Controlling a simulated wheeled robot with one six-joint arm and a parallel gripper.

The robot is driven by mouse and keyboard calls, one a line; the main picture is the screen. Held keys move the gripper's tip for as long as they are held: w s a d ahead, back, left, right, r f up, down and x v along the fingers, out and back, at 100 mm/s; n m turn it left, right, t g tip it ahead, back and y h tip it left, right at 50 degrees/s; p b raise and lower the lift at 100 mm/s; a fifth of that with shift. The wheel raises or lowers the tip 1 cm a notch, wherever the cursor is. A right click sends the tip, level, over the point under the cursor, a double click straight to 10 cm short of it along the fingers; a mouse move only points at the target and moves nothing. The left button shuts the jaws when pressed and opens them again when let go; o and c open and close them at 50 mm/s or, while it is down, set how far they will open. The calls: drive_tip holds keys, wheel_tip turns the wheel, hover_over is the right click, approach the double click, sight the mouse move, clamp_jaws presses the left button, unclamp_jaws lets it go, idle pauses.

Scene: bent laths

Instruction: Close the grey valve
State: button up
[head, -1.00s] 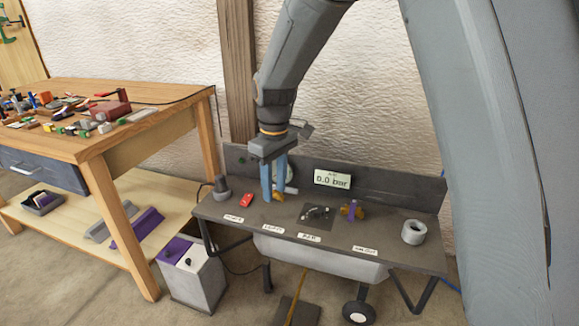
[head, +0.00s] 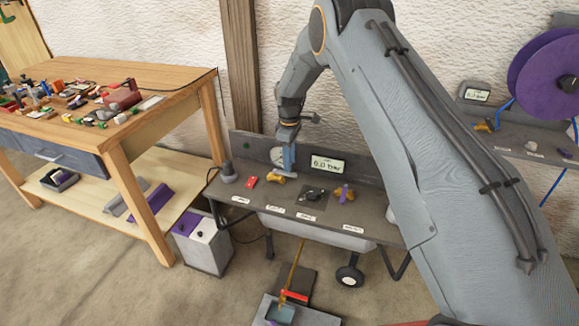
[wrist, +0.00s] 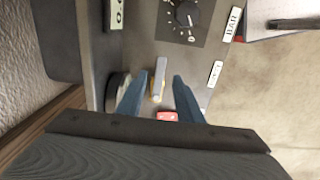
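The grey valve (head: 277,178) has a brass-yellow body and stands on the dark bench top, left of the regulator knob. Its grey lever (wrist: 161,72) shows in the wrist view, running up and down the picture in the gap between my finger tips. My gripper (head: 287,160) is over the valve with its blue fingers pointing down. In the wrist view my gripper (wrist: 160,88) is open, with a finger on each side of the lever and a gap to both. The fingers hide part of the valve in the head view.
A purple-handled valve (head: 344,194) stands right of the black knob (head: 314,194). The display (head: 327,165) reads 0.0 bar. A wooden workbench (head: 150,108) stands left.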

sight(290, 173)
drive_tip(key=shift+f+p, duration=0.35)
drive_tip(key=shift+f, duration=1.55)
clamp_jaws()
